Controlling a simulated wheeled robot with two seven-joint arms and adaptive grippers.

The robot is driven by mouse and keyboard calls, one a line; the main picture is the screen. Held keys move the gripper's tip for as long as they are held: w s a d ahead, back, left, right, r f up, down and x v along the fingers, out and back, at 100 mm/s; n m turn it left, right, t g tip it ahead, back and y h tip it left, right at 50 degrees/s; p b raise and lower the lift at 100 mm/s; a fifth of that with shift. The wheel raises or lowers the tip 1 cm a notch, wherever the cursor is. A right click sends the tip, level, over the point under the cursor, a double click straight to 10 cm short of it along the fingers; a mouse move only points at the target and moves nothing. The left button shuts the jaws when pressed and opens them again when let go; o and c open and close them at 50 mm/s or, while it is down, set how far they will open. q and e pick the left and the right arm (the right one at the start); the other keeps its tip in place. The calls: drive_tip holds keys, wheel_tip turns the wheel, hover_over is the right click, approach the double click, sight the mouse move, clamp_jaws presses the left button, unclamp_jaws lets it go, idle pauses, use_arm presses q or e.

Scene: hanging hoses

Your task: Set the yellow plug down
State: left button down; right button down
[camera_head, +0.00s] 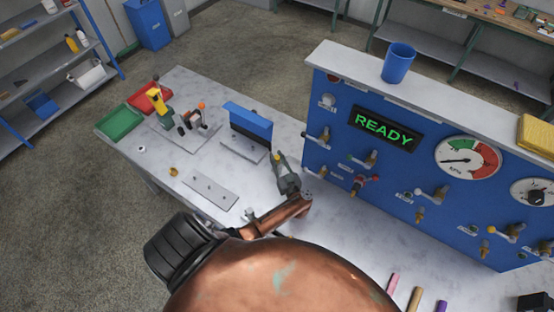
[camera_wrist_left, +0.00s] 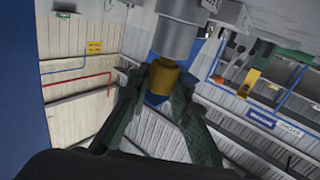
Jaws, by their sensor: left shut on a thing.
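My left gripper (camera_head: 281,165) is over the grey worktop, just left of the blue panel and beside the blue-topped stand. It also shows in the left wrist view (camera_wrist_left: 160,88), where its dark green fingers are shut on the yellow plug (camera_wrist_left: 163,74). A grey cylinder (camera_wrist_left: 178,38) lines up with the yellow part; I cannot tell whether it belongs to the plug. In the head view only a speck of yellow shows at the fingertips. Whether the plug touches anything below cannot be told. My right gripper is not in view.
The blue panel (camera_head: 345,165) with valves, gauges and a READY display stands at the right. The blue-topped stand (camera_head: 248,122), a flat grey plate (camera_head: 210,191), a green tray (camera_head: 120,122) and a red tray (camera_head: 149,100) are on the worktop (camera_head: 205,90). Bare worktop lies between them.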

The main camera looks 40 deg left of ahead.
use_arm(q)
drive_tip(key=shift+f, duration=0.25)
